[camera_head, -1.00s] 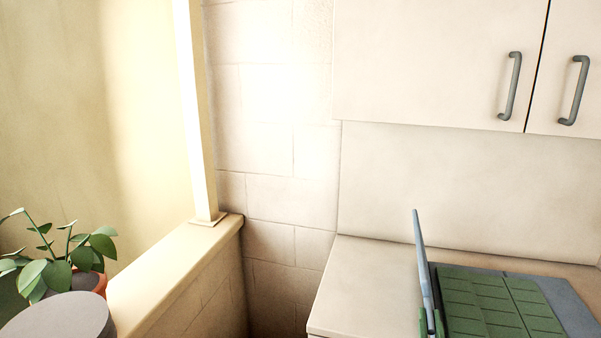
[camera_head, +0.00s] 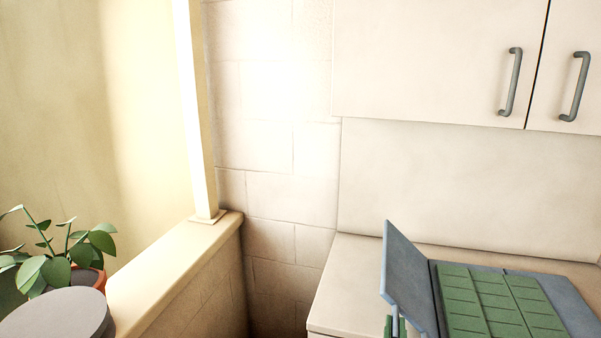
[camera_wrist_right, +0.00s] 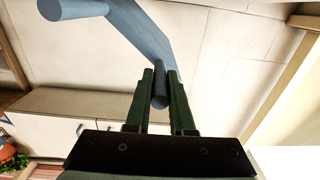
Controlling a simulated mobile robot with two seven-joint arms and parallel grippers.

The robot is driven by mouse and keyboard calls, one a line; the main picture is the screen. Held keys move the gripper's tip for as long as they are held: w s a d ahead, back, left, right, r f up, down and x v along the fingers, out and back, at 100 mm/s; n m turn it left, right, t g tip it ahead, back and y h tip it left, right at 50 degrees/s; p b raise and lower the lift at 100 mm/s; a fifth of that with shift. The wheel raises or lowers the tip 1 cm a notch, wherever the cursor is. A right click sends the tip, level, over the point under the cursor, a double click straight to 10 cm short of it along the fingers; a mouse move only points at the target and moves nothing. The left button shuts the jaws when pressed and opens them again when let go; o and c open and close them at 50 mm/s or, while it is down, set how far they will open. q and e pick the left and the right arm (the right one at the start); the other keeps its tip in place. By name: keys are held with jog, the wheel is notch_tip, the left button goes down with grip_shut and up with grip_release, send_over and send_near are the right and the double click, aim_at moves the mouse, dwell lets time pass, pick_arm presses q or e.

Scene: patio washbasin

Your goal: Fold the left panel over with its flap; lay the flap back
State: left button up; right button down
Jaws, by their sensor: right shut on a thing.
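A blue-grey flap (camera_head: 408,272) stands up steeply at the left edge of a blue-grey base (camera_head: 575,300) on the counter, leaning left. Green grooved panels (camera_head: 487,300) lie flat on the base. My right gripper (camera_head: 395,327), with green fingers, is at the flap's lower left side, partly cut off by the frame. In the right wrist view, its fingers (camera_wrist_right: 161,78) are shut on a dark peg-like handle (camera_wrist_right: 160,98) on the flap. A second peg (camera_wrist_right: 72,8) sticks out at the flap's far end. The flap's hinge line is partly hidden. My left gripper is not in view.
The pale counter (camera_head: 350,285) is bare left of the base. Cabinets with grey handles (camera_head: 511,82) hang above. A low wall (camera_head: 180,265) runs at the left, past a gap. A potted plant (camera_head: 60,255) and a round grey top (camera_head: 55,318) are at far left.

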jog(key=a+f+b, duration=0.3)
jog(key=f+b, duration=0.2)
jog(key=f, duration=0.5)
jog(key=shift+w+f+b, duration=0.25)
jog(key=shift+w+b, duration=0.05)
jog(key=shift+w, duration=0.15)
grip_release()
jog(key=shift+a, duration=0.1)
dwell(0.5)
